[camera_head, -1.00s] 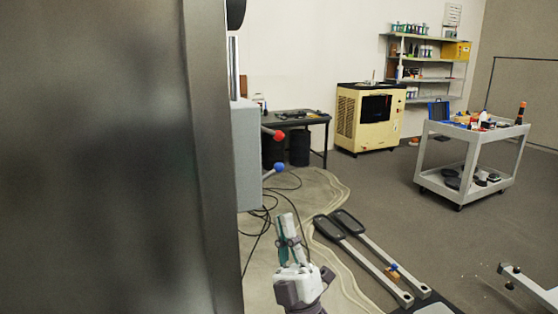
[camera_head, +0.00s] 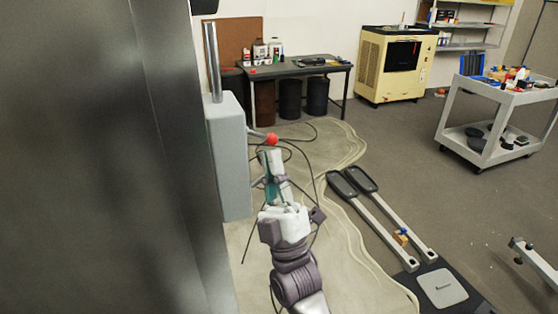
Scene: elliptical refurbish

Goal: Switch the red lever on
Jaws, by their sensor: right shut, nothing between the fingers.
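The red lever (camera_head: 271,138) is a short rod with a red ball end on the right side of a grey box (camera_head: 229,155). It sticks out to the right, roughly level with a slight droop. My right gripper (camera_head: 271,153) is shut and empty, pointing up in the picture, with its tips just below the red ball. I cannot tell whether they touch it. The blue-ended lever below is not visible now; my gripper covers that area. My left gripper is not in view.
A large grey metal panel (camera_head: 100,160) fills the left side. Black cables lie on the floor behind my gripper. A dark table (camera_head: 300,69), a cream machine (camera_head: 392,65) and a grey cart (camera_head: 490,100) stand farther back. Elliptical parts (camera_head: 375,215) lie on the floor at right.

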